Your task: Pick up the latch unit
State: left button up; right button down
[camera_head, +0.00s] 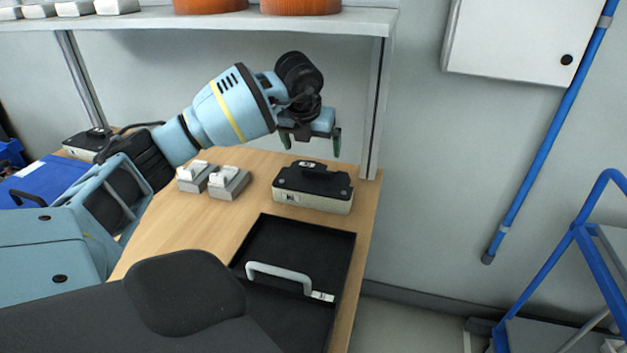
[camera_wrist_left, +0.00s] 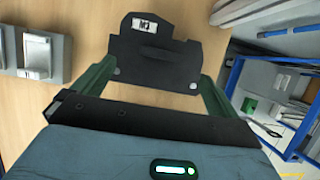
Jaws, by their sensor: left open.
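A black-topped unit with a pale lower body and a small label (camera_head: 312,186) sits on the wooden table; I take it to be the latch unit. My left gripper (camera_head: 311,143) is open and empty above and slightly behind it, fingers pointing down. In the left wrist view the black unit (camera_wrist_left: 155,57) shows between and beyond the two green fingers (camera_wrist_left: 157,75), with its label facing the camera. The fingers look apart from it. My right gripper is not in view.
Two grey blocks with white tops (camera_head: 228,182) stand left of the unit. A black tray (camera_head: 345,262) with a grey handle (camera_head: 280,274) lies in front. A shelf (camera_head: 220,21) and its post (camera_head: 375,110) rise behind.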

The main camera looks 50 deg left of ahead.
aim_at(317, 170)
pick_arm(q)
jog(key=shift+d+x, duration=0.2)
jog(key=shift+x, duration=1.75)
jog(key=shift+d+x, duration=0.15)
jog(key=shift+x, duration=1.75)
jog(key=shift+s+f, duration=0.1)
jog(key=shift+f, duration=0.05)
jog(key=c, duration=1.6)
jog(key=shift+r, duration=0.2)
notch_tip(317, 170, up, 10)
